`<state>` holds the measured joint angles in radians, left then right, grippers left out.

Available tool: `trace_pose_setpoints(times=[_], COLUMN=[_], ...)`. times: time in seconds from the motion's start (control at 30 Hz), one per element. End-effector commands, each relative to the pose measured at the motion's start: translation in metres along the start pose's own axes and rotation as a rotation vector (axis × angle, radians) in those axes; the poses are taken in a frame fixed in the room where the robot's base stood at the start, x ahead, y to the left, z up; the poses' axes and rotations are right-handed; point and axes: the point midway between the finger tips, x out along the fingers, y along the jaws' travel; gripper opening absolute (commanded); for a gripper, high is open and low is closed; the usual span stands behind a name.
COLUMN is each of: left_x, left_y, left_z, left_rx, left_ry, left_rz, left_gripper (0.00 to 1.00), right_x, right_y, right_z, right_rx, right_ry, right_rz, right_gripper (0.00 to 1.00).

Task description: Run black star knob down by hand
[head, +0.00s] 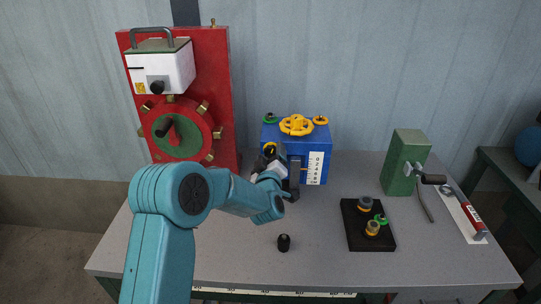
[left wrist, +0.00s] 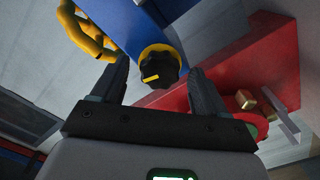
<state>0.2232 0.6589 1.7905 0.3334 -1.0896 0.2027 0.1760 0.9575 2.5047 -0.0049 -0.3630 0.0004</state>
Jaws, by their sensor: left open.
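The black star knob (left wrist: 163,70) has a yellow ring behind it and a yellow mark on its face. It sits on the blue box (head: 316,142), whose blue side also shows in the left wrist view (left wrist: 125,22). My left gripper (left wrist: 160,76) is open, with one dark finger on each side of the knob. I see no clear contact. In the head view my left gripper (head: 279,165) is at the box's left front and partly hides the knob (head: 269,151). My right gripper is not in view.
A yellow handwheel (head: 297,125) tops the box, with a white scale (head: 316,168) on its front. A red panel (head: 222,95) stands to the left. A black tray (head: 357,232) and green block (head: 405,160) are to the right.

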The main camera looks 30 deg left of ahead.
Motion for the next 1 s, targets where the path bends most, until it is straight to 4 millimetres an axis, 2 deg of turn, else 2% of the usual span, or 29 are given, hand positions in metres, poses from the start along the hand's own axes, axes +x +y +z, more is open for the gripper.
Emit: trace_pose_setpoints(times=[0.07, 0.23, 0.27, 0.47, 0.7, 0.83, 1.0], left_x=[0.000, 0.000, 0.000, 0.000, -0.001, -0.001, -0.001], left_y=[0.000, 0.000, 0.000, -0.002, -0.002, 0.000, 0.001], left_z=[0.000, 0.000, 0.000, 0.002, 0.003, 0.001, 0.000], left_rx=[0.000, 0.000, 0.000, 0.048, 0.328, 0.444, 0.492], left_ry=[0.000, 0.001, 0.001, 0.002, 0.003, 0.001, 0.000], left_rz=[0.000, 0.000, 0.000, 0.001, 0.001, 0.001, 0.000], left_gripper=[0.74, 0.22, 0.17, 0.17, 0.18, 0.18, 0.18], right_x=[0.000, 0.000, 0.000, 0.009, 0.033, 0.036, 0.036], right_y=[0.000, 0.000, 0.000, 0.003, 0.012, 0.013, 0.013], right_z=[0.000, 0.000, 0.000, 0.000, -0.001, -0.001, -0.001], right_rx=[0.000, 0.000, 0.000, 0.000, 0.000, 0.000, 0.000], right_ry=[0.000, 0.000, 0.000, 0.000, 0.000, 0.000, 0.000], right_rz=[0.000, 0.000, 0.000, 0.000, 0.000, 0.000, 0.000], right_gripper=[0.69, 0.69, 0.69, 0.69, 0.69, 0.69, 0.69])
